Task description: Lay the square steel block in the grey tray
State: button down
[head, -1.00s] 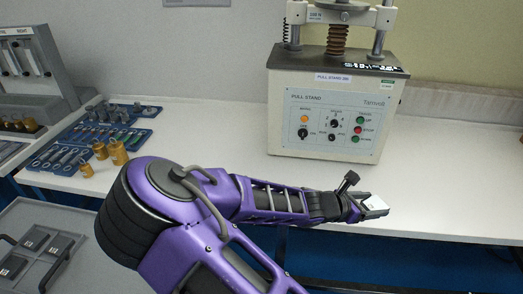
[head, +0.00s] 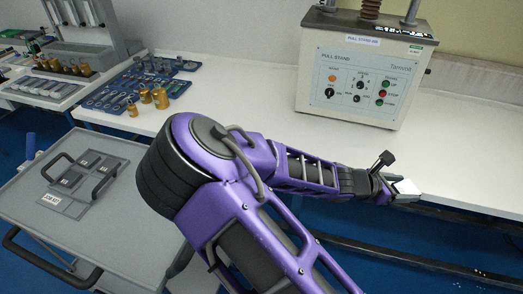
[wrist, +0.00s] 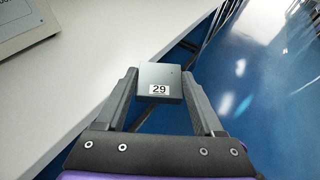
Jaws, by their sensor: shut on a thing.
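My gripper (wrist: 161,92) is shut on the square steel block (wrist: 168,72), a grey block with a white label "29". The block sits between the two fingertips. In the head view the block (head: 406,187) shows as a bright face at the end of my purple arm, near the front edge of the white bench. A flat grey tray (head: 104,156) with two dark handles and small labelled squares lies on a grey cart top at the left. My gripper is far to the right of this tray.
The cart top (head: 150,235) has free room around the tray. A pull stand (head: 355,75) stands on the white bench (head: 230,110). Brass weights (head: 160,98) and blue trays of metal parts (head: 120,88) stand at the bench's left. Blue floor shows below.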

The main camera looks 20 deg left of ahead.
aim_at(90, 188)
jog(key=k+l, duration=0.15)
jog(key=k, duration=0.15)
jog(key=k+l+u, duration=0.1)
jog(key=k, duration=0.2)
jog(key=k+j+u, duration=0.1)
jog(key=k+j, duration=0.15)
jog(key=k, duration=0.3)
jog(key=k+j, duration=0.1)
jog(key=j, duration=0.25)
jog(key=k+j, duration=0.15)
jog(key=j, duration=0.15)
jog(key=k+j+u, duration=0.1)
jog(key=j, duration=0.6)
jog(key=i+j, duration=0.25)
jog(key=j, duration=0.25)
jog(key=i, duration=0.25)
